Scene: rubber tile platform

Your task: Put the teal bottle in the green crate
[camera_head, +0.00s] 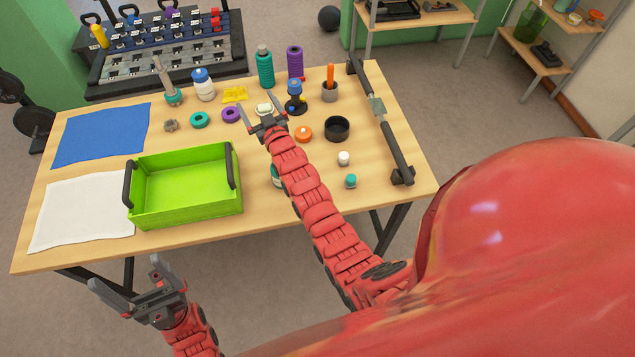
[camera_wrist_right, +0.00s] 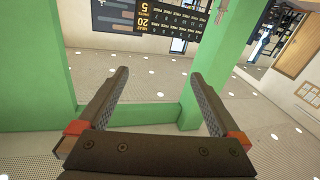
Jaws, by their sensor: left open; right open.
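The teal bottle (camera_head: 264,68), ribbed with a grey cap, stands upright near the back edge of the table. The green crate (camera_head: 185,215) sits at the table's front left, empty, with dark handles on its two short sides. My right gripper (camera_head: 261,106) is open over the back middle of the table, in front of the bottle and apart from it in the picture. In the right wrist view its jaws (camera_wrist_right: 160,105) are open and empty, with no bottle in sight. My left gripper (camera_head: 125,275) is open and empty in front of the table, below the crate in the picture.
A purple bottle (camera_head: 295,63) stands right of the teal one. A white-and-blue bottle (camera_head: 203,85), a blue-and-black object (camera_head: 295,98), rings and a black bowl (camera_head: 337,128) lie around. My right arm crosses the table, partly hiding a teal item (camera_head: 276,176). A dark bar (camera_head: 385,125) lies right.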

